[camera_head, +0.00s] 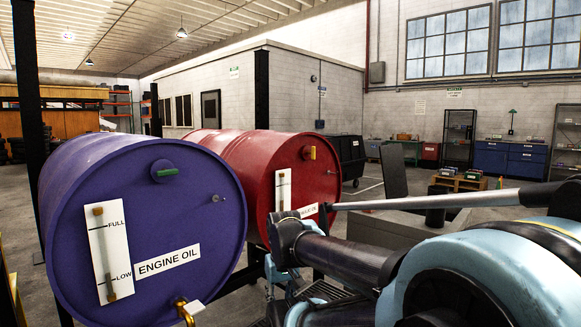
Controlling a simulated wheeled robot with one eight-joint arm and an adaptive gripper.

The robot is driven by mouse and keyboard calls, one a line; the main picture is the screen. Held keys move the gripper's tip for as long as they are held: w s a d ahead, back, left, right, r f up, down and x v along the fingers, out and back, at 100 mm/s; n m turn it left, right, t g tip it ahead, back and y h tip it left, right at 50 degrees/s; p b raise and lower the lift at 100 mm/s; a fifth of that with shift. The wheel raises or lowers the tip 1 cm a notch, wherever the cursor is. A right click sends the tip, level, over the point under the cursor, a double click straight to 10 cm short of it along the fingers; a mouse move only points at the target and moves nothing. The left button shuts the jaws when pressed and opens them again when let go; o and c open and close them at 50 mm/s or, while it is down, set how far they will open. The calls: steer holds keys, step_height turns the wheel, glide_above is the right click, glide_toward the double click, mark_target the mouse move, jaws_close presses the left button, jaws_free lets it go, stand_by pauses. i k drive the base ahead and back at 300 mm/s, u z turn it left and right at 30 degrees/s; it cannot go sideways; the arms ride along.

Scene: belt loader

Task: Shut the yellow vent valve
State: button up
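The purple drum (75,235), labelled ENGINE OIL, has a green vent handle (166,172) lying nearly level on a round boss. My arm reaches in from the right, and its dark links cover the lower right part of the red drum's face. I cannot make out my gripper's fingers.
A brass-yellow tap (184,311) juts from the purple drum's bottom edge. Both drums have sight gauges. A dark wheeled bin (346,157) stands behind the red drum. A black post (27,100) rises at the left. Shelving and blue cabinets (510,160) line the far right wall.

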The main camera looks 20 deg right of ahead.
mark_target(312, 153)
steer(key=u, duration=0.5)
steer(key=k, duration=1.5)
steer(key=z, duration=0.75)
steer(key=i, duration=1)
steer(key=u, duration=0.05)
